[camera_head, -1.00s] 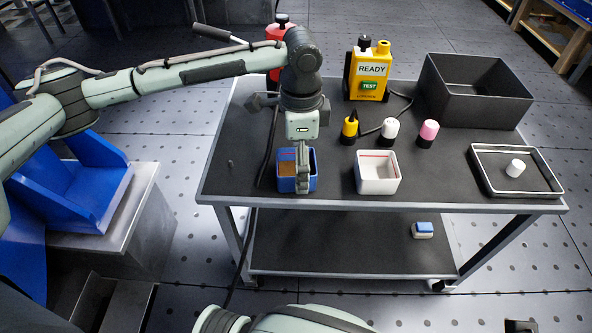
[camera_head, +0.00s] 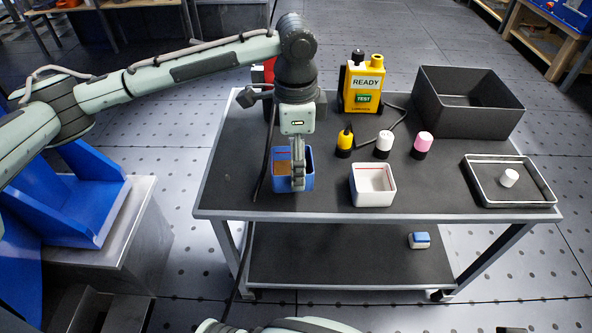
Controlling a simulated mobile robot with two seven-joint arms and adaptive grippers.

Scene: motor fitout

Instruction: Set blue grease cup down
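The blue grease cup (camera_head: 281,184) is an open, square-topped box with brown contents, over the left front part of the cart top. My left gripper (camera_head: 298,182) points down at the cup's right side and appears closed on its wall. The fingers hide part of the cup's right side and rim. I cannot tell from this view whether the cup's base touches the cart top or hangs slightly above it. My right gripper is not in view.
A white box (camera_head: 372,198) stands just right of the cup. Behind it are yellow (camera_head: 345,141), white (camera_head: 384,146) and pink (camera_head: 423,144) capped items. The cart top (camera_head: 320,207) is clear in front.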

